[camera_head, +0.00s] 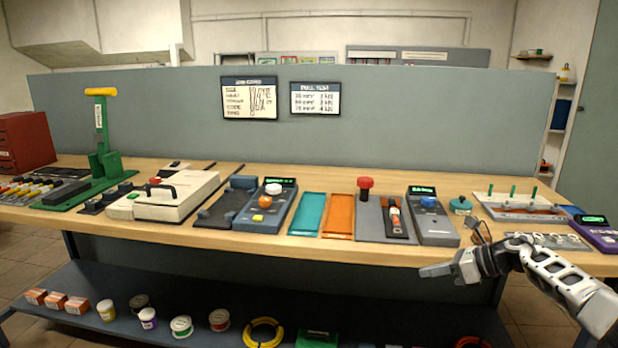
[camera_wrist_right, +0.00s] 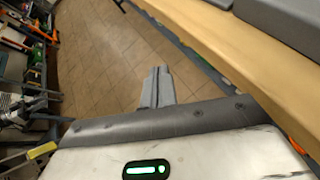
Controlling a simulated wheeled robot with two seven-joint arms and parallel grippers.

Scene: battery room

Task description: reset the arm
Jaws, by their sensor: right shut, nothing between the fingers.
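My right arm (camera_head: 565,275) comes in from the right edge in the head view. Its gripper (camera_head: 428,271) is in front of the bench's front edge, pointing left, clear of the things on the bench. In the right wrist view the fingers (camera_wrist_right: 156,84) are together with nothing between them, over the tiled floor. My left arm and gripper are not in the head view.
The wooden bench (camera_head: 330,249) carries a green lever press (camera_head: 103,160), a beige sealer (camera_head: 165,197), teal (camera_head: 307,214) and orange (camera_head: 338,215) trays, and grey testers. A lower shelf (camera_head: 240,303) holds tubs and coiled wire. Floor lies in front.

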